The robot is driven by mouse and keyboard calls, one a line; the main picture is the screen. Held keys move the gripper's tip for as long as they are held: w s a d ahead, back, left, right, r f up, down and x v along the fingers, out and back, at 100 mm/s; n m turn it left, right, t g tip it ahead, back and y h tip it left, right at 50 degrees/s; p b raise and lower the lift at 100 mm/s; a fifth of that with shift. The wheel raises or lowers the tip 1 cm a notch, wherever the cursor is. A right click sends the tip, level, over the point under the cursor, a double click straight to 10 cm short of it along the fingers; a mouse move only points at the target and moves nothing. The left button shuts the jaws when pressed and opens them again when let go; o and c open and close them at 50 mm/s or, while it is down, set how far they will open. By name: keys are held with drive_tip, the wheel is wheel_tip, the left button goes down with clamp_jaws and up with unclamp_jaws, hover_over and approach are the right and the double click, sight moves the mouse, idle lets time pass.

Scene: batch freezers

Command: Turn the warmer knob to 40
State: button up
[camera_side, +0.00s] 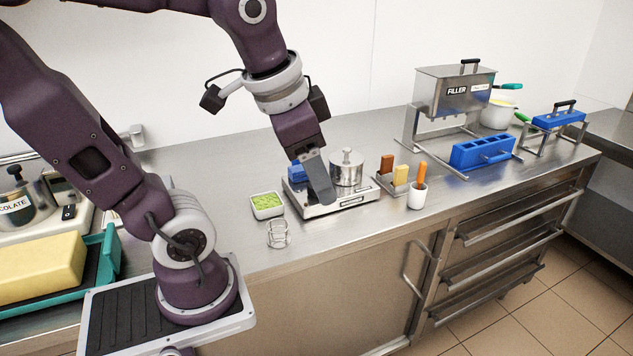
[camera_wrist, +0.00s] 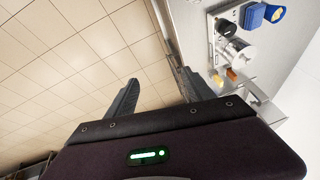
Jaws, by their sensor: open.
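A low, pale, flat-topped unit (camera_side: 352,202) stands on the counter with a lidded steel pot (camera_side: 346,172) on it. It also shows at the upper right of the wrist view (camera_wrist: 213,45). A second pale unit (camera_side: 82,216) with dark controls stands at the far left, beside a pot labelled "COLATE" (camera_side: 15,209).
A white cup with an orange-handled tool (camera_side: 417,196) is right. The filler (camera_side: 455,92) and blue mould (camera_side: 482,151) stand farther right. A yellow block (camera_side: 38,259) lies at left.

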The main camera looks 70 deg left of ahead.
drive_tip(key=w+a+f+m+g, duration=0.1)
drive_tip(key=w+a+f+m, duration=0.1)
drive_tip(key=a, duration=0.6)
drive_tip(key=w+a+f+m+g, duration=0.1)
drive_tip(key=w+a+f+m, duration=0.1)
drive_tip(key=w+a+f, duration=0.3)
drive_tip(key=w+a+f+m+g+h, duration=0.1)
drive_tip(key=w+a+f, duration=0.3)
drive_tip(key=a, duration=0.7)
drive_tip(key=shift+a+f+m+g, duration=0.2)
drive_tip(key=shift+m+g, duration=0.4)
drive_tip(key=shift+m, duration=0.3)
wheel_tip(320, 180, down, 7)
clamp_jaws()
